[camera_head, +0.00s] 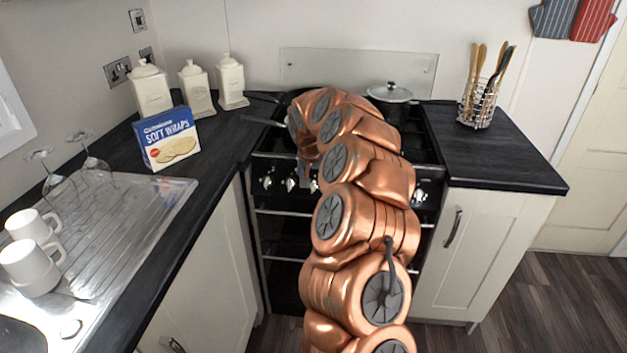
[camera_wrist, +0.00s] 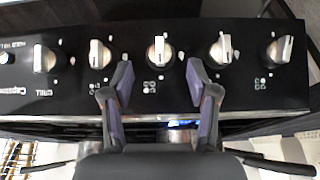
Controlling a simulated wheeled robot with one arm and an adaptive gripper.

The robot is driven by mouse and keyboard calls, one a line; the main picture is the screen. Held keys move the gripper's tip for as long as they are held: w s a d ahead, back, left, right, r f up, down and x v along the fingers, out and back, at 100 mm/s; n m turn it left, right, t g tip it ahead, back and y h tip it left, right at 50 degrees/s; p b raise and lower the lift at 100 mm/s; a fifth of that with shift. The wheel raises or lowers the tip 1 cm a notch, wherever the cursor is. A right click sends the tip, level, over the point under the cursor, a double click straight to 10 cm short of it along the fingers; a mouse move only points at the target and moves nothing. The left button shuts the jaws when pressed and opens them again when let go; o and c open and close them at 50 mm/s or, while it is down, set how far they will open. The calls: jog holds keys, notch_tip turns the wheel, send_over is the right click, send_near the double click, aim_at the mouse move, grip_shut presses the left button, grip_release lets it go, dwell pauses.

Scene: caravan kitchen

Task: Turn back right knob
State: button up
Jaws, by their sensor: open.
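The black stove panel (camera_wrist: 130,40) fills the upper part of the wrist view, with a row of several silver knobs. The middle knob (camera_wrist: 160,50) lies just ahead of the gap between my fingertips. One knob (camera_wrist: 98,53) is to its left and another (camera_wrist: 221,48) to its right. Further out are the knob marked GRILL (camera_wrist: 45,58) and the far-right knob (camera_wrist: 280,48). The small burner marks are too small to tell which is back right. My gripper (camera_wrist: 160,82) is open and empty, its two dark fingers apart. In the head view my arm hides part of the panel.
The hob holds a lidded pot (camera_head: 390,103) at its right and pans partly hidden by my arm. A utensil basket (camera_head: 478,105) stands on the right counter. A blue wraps box (camera_head: 167,138) and white canisters (camera_head: 198,90) stand on the left counter.

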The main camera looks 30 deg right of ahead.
aim_at(314, 181)
jog(key=shift+x, duration=1.5)
jog(key=shift+c, duration=0.2)
grip_shut()
